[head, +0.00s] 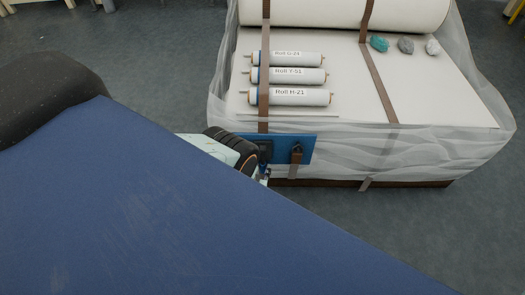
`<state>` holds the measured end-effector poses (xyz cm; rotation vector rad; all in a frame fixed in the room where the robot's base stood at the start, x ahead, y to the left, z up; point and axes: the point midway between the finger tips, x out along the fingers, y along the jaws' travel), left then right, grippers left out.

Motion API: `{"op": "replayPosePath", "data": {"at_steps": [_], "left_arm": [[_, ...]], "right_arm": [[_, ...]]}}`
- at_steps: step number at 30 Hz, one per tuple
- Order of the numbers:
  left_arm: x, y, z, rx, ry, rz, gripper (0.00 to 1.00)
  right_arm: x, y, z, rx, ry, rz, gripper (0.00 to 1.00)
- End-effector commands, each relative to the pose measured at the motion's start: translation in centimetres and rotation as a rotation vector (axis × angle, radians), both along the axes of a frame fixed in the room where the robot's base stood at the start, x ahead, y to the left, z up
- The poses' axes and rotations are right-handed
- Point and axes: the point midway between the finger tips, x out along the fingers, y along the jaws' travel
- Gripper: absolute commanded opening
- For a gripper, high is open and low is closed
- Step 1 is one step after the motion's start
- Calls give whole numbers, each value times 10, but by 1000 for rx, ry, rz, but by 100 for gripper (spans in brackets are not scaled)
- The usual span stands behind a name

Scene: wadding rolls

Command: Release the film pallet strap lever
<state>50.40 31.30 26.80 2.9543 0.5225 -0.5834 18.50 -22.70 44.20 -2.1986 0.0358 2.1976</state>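The film pallet (445,110) is a white block wrapped in clear film, at the upper right of the head view. A brown strap (264,97) runs down over its left part to a blue plate (310,142) on its front side. A dark buckle or lever (266,150) sits on the plate below this strap, partly hidden by my gripper. A short brown strap end (294,170) hangs from a dark fitting on the plate's right half. My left gripper (264,174) is at the plate's lower left; its fingertips are small and partly hidden, and contact is unclear. My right gripper is not in view.
Rolls labelled G-24 (290,59), T-51 (295,76) and H-21 (300,97) lie on the pallet. A large white roll (320,12) lies behind them. Teal (379,43), grey (405,46) and white (432,47) tufts lie at right. Grey floor (440,235) is clear in front.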

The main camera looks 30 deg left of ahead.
Motion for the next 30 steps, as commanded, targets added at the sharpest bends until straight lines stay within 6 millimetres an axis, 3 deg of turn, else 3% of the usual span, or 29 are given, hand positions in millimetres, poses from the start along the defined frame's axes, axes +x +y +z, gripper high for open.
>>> {"op": "replayPosePath", "data": {"at_steps": [14, 26, 30], "left_arm": [[-3, -1, -3, -1, 0, 1, 32], [-3, -1, -3, -1, 0, 1, 0], [-2, -1, -2, 0, -1, 0, 0]], "right_arm": [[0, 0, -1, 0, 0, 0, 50], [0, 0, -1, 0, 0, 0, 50], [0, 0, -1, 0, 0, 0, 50]]}}
